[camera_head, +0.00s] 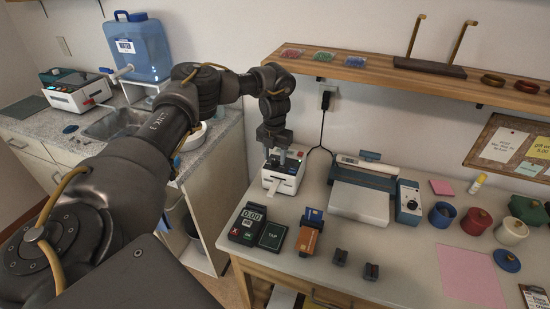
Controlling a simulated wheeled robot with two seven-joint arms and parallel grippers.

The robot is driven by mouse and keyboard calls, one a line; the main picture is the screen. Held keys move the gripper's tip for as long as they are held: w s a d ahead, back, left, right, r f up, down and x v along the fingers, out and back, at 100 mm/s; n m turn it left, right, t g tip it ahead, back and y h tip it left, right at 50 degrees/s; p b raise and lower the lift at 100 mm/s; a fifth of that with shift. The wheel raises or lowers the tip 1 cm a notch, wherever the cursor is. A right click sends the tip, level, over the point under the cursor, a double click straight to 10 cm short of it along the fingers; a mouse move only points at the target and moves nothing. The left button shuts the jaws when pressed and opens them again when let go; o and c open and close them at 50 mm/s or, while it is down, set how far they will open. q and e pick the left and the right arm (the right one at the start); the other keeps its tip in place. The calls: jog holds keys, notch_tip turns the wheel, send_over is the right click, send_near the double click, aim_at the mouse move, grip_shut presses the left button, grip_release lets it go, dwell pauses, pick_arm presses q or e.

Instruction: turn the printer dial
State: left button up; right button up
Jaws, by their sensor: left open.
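A small white printer (288,184) with a dark front panel and a strip of paper coming out stands at the back left of the worktable. My left gripper (279,157) points down at the top of this printer and covers part of it. Its jaws are open. I cannot tell whether the fingers touch the printer or are around the dial. The printer dial cannot be made out; the gripper may hide it. My right gripper is not in view.
A card terminal (247,225) and card holder (308,238) stand in front of the printer. A blue-and-white machine (360,198) and a box with a knob (409,203) stand to its right. A wooden shelf (425,84) overhangs the table's back. A black cable (321,135) hangs behind the printer.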

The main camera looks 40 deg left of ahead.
pick_arm(q)
jog(key=shift+f, duration=0.75)
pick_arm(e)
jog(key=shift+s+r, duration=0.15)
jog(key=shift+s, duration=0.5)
pick_arm(q)
jog(key=c, duration=1)
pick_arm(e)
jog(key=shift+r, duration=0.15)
